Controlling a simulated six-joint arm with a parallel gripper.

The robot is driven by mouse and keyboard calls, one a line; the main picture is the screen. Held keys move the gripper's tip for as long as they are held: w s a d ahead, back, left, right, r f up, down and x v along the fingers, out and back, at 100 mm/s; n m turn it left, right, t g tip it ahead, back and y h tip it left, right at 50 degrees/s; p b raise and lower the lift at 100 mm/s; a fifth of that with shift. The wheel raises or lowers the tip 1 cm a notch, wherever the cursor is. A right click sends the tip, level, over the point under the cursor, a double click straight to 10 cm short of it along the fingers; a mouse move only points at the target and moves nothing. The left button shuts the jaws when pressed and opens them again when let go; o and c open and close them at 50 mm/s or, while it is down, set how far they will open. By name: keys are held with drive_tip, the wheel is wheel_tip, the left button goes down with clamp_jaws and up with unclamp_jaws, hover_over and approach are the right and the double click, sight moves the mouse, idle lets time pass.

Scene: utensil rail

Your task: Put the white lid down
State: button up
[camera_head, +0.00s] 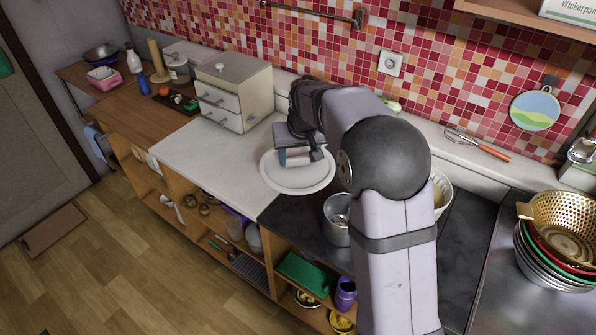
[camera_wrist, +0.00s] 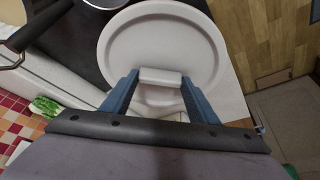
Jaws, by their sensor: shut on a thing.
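The white lid (camera_head: 287,183) is a round disc with a raised rim and a block-shaped handle. In the head view it is at the counter, over the edge between the pale worktop and the dark worktop. My gripper (camera_head: 296,157) is above it, with its fingers at the handle. In the wrist view the lid (camera_wrist: 115,48) fills the upper middle, and my gripper (camera_wrist: 160,84) is shut on its handle from both sides. I cannot tell whether the lid touches the surface or hangs just above it.
The pale worktop (camera_head: 195,152) is clear left of the lid. A small drawer cabinet (camera_head: 236,92) stands behind it. A metal pot (camera_head: 337,222) stands close on the right on the dark worktop (camera_head: 295,222). A whisk (camera_head: 478,144) lies on the back ledge. Stacked colanders (camera_head: 560,230) stand far right.

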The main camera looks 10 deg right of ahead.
sight(299, 169)
drive_tip(key=shift+f+p, duration=0.65)
drive_tip(key=shift+f, duration=1.8)
drive_tip(key=shift+f+b, duration=0.3)
drive_tip(key=shift+f, duration=0.15)
drive_tip(key=shift+f, duration=0.2)
drive_tip(key=o, duration=1.1)
drive_tip(key=shift+c, duration=0.2)
drive_tip(key=shift+r, duration=0.15)
